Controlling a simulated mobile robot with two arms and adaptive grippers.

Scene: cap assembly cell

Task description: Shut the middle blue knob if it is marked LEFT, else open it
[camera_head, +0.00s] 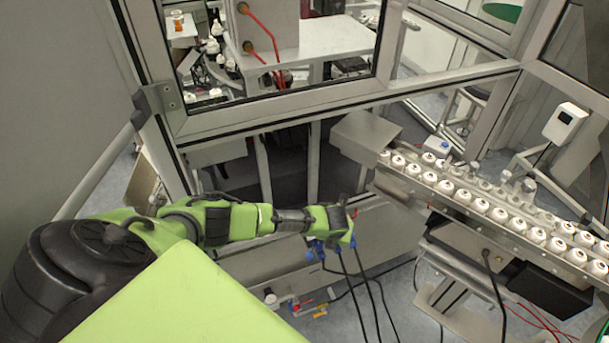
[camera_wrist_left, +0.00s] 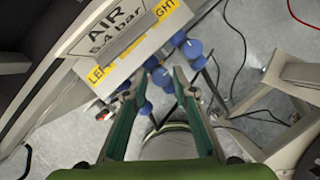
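Several blue knobs sit below an air panel (camera_wrist_left: 120,45) in the left wrist view. The middle blue knob (camera_wrist_left: 161,76) shows between my left gripper's fingertips. Another blue knob (camera_wrist_left: 192,48) is to its upper right, and one (camera_wrist_left: 143,108) is lower left. A yellow label (camera_wrist_left: 98,74) beginning "LE" is at the panel's left end; a yellow label (camera_wrist_left: 162,8) ending "GHT" is at its right. I cannot read a mark at the middle knob. My left gripper (camera_wrist_left: 158,80) is open around it; contact is unclear. In the head view my left gripper (camera_head: 342,226) partly hides the knobs.
Black hoses (camera_head: 362,285) hang below the knobs to the floor. A rail (camera_head: 480,205) with rows of white caps runs along the right. A window frame (camera_head: 280,108) stands behind my left arm. Small fittings with red and yellow parts (camera_head: 300,306) lie low in front.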

